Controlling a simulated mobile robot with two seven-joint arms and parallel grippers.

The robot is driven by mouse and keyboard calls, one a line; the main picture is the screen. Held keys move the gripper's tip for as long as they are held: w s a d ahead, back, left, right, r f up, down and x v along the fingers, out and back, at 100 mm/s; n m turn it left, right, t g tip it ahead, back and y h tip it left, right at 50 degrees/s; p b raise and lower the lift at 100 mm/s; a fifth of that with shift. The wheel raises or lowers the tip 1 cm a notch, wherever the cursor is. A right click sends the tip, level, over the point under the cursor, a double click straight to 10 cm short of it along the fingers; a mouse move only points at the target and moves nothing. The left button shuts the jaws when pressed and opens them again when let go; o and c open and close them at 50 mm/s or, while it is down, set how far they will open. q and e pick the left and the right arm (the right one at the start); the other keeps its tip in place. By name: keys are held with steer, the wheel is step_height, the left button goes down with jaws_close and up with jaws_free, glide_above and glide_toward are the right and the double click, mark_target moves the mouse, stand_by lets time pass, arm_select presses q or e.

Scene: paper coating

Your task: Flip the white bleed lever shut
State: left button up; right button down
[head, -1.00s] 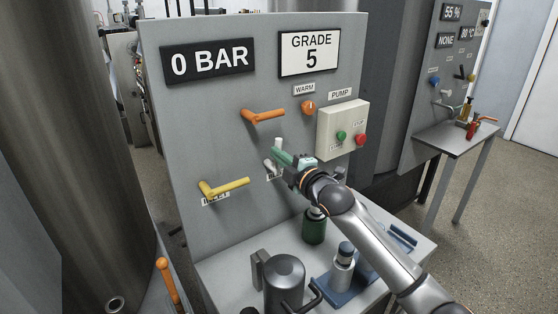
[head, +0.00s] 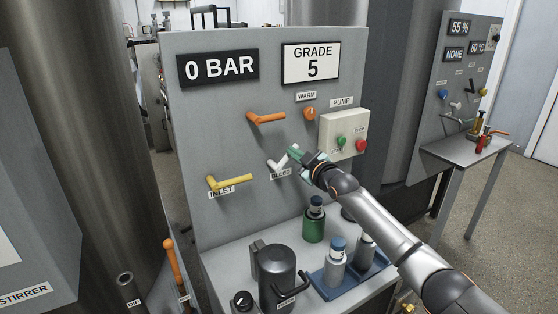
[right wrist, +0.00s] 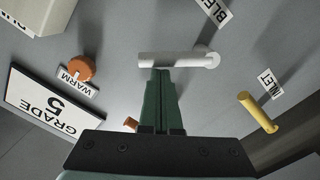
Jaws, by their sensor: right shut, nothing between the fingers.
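The white bleed lever (head: 280,163) is on the grey panel above the BLEED label (head: 281,174). In the head view its handle slants up to the right from its pivot. My right gripper (head: 294,152) has its green fingers at the handle's free end. In the right wrist view the lever (right wrist: 170,60) lies across the picture with its pivot at the right. The closed fingertips of my right gripper (right wrist: 160,74) are right up against the handle's side, with nothing between them; whether they touch cannot be told. My left gripper is not in view.
A yellow inlet lever (head: 230,182) is to the left and an orange lever (head: 266,118) above. The pump box (head: 343,133) with green and red buttons is close on the right. Bottles and a dark canister (head: 277,274) stand on the shelf below.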

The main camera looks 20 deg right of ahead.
arm_select(q)
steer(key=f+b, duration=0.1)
steer(key=b, duration=0.1)
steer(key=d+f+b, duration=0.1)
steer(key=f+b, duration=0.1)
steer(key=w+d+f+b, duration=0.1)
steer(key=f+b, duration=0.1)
arm_select(e)
steer(key=d+f+m, duration=0.1)
steer(key=m, duration=0.1)
steer(key=f+m, duration=0.1)
steer(key=m, duration=0.2)
steer(key=d+f+m, duration=0.1)
steer(key=m, duration=0.1)
steer(key=shift+w+d+f+y, duration=0.25)
steer(key=shift+d+f+y, duration=0.05)
steer(key=shift+f, duration=0.05)
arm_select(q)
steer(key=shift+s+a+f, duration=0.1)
